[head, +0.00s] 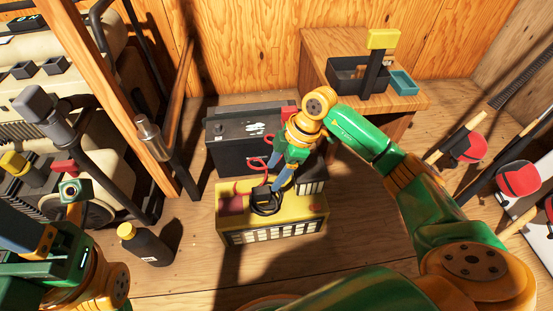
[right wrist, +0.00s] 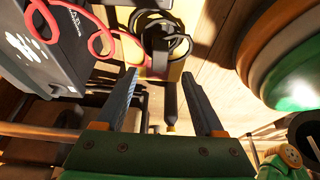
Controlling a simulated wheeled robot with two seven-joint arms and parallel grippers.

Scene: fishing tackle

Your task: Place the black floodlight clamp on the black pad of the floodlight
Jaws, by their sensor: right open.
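The yellow floodlight (head: 300,219) stands on the wooden floor, with a striped white front panel. A reddish pad (head: 231,204) shows on its top left. A black clamp with a looped black cable (head: 264,198) is on or just above its top; the right wrist view shows this dark loop (right wrist: 172,46) beyond my fingertips. I cannot clearly make out the black pad.
A black battery box (head: 240,138) with a red cable (head: 256,163) stands behind the floodlight. A dark bottle with a yellow cap (head: 146,243) is at left. A wooden table (head: 414,101) holds a dark bin at the back right. Rods with red reels lean at right.

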